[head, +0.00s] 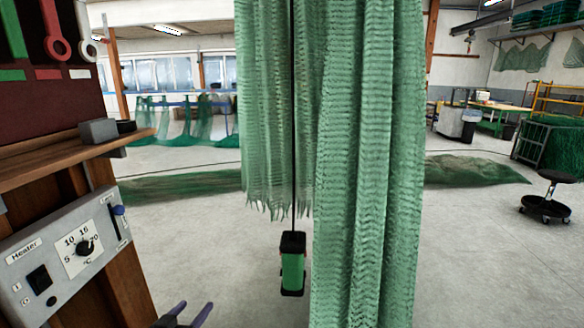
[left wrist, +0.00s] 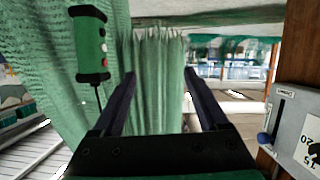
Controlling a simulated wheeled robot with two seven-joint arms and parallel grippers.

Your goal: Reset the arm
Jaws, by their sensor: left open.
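My left gripper (head: 194,308) shows at the bottom edge of the head view, where only its two dark fingertips are visible. In the left wrist view its fingers (left wrist: 159,74) are spread apart with nothing between them. It is to the right of the heater panel (head: 72,255) and to the left of the hanging green pendant control (head: 292,272), touching neither as far as I can see. The rest of my left arm is out of the head view. My right gripper is in neither view.
A green net (head: 370,180) hangs close in front, beside the pendant's black cable. A wooden shelf (head: 70,160) with a small grey box (head: 98,130) juts out at left. A black stool (head: 546,198) stands far right. Nets lie on the open floor behind.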

